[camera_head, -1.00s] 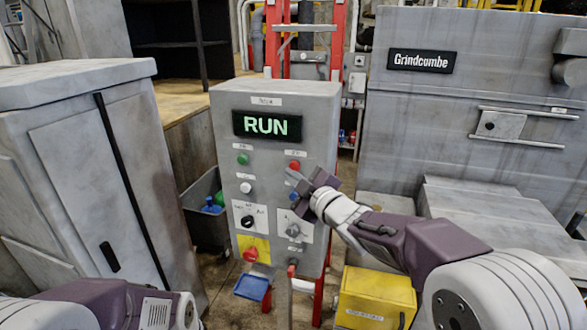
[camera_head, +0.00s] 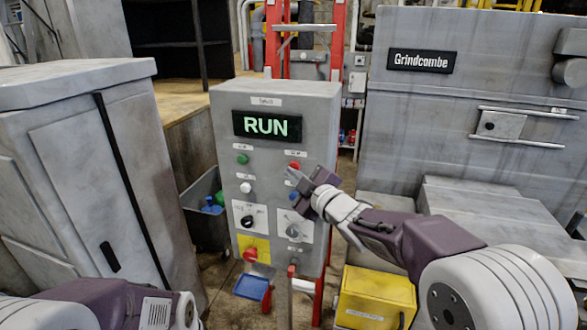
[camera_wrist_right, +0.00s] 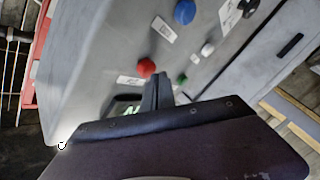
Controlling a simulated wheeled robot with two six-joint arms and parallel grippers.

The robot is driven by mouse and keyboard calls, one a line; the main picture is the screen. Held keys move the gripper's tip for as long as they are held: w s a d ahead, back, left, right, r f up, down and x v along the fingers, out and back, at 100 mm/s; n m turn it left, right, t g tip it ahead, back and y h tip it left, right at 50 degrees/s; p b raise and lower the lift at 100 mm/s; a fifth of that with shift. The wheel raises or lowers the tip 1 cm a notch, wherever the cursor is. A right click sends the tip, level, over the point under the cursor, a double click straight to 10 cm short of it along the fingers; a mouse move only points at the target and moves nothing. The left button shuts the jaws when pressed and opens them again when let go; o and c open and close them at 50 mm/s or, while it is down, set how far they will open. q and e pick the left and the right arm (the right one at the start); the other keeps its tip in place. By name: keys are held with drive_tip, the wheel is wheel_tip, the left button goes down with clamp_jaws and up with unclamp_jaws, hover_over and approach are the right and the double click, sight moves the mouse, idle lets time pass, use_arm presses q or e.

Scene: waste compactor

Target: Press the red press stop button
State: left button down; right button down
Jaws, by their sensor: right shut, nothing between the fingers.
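The grey control panel (camera_head: 222,150) stands in the middle, its display (camera_head: 267,125) reading RUN. A red button (camera_head: 295,166) sits at its upper right; it also shows in the right wrist view (camera_wrist_right: 146,67). A second, larger red button (camera_head: 250,255) sits low on a yellow plate. My right gripper (camera_head: 291,176) is shut and empty, its tips just below the upper red button in the head view. In the right wrist view its fingers (camera_wrist_right: 160,88) are beside that button; contact cannot be told. My left arm shows at the lower left, its gripper out of view.
A green button (camera_head: 242,159), a white button (camera_head: 246,187), a blue button (camera_head: 294,197) and a black knob (camera_head: 247,221) share the panel. A yellow box (camera_head: 374,298) lies below my right arm.

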drive_tip(key=shift+w+d, duration=0.2)
drive_tip(key=shift+w, duration=0.25)
idle(0.6)
idle(0.4)
drive_tip(key=shift+s+a+b, duration=0.3)
drive_tip(key=shift+s+b, duration=0.2)
drive_tip(key=shift+s, duration=0.35)
drive_tip(key=s+b, duration=0.1)
drive_tip(key=s+a+b, duration=0.1)
drive_tip(key=s, duration=0.1)
drive_tip(key=s+b, duration=0.1)
drive_tip(key=shift+s+a, duration=0.25)
drive_tip(key=shift+s, duration=0.15)
drive_tip(key=shift+w, duration=0.1)
